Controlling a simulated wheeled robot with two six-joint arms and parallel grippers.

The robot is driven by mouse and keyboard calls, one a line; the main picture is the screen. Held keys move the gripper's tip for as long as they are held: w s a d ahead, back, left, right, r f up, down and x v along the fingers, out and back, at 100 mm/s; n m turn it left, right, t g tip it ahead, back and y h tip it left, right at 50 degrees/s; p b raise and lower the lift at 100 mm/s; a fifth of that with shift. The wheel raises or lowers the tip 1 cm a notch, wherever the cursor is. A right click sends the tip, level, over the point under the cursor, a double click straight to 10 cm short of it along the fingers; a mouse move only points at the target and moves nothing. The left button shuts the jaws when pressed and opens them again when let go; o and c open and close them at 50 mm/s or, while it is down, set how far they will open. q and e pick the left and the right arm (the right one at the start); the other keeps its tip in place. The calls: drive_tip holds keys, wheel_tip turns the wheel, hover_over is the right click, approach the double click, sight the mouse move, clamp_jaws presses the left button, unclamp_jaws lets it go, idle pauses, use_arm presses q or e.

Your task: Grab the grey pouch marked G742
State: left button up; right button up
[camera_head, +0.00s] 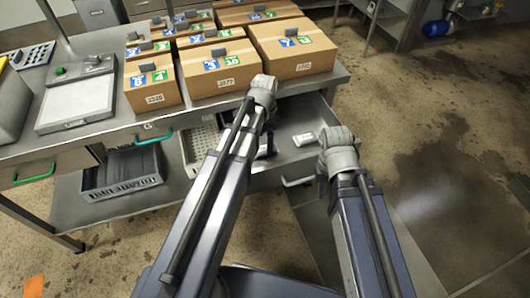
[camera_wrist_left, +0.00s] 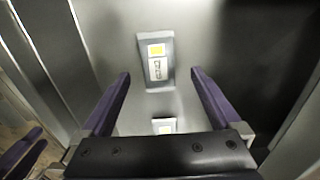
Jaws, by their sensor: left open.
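A flat grey pouch (camera_wrist_left: 155,60) with a yellow patch and a white label lies on the drawer floor in the left wrist view. Its marking runs sideways and is too small to read surely. My left gripper (camera_wrist_left: 160,85) is open, with its fingers spread on either side below the pouch, not touching it. In the head view a small pale item (camera_head: 303,139) lies in the open drawer; my left arm hides part of the drawer. My right wrist is beside it, its fingers hidden there.
The open drawer (camera_head: 322,112) sits under a bench with cardboard boxes (camera_head: 295,50) on top. A white perforated tray (camera_head: 196,150) is left of my left arm, and a dark crate (camera_head: 122,174) stands on the lower shelf. Floor to the right is clear.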

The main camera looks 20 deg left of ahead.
sight(265, 148)
use_arm(q)
wheel_tip(265, 148, down, 4)
drive_tip(key=b, duration=0.2)
drive_tip(key=shift+s+r+b, duration=0.1)
drive_tip(key=shift+r+b, duration=0.05)
drive_tip(key=shift+b, duration=0.25)
drive_tip(key=shift+r, duration=0.1)
drive_tip(key=c, duration=1.5)
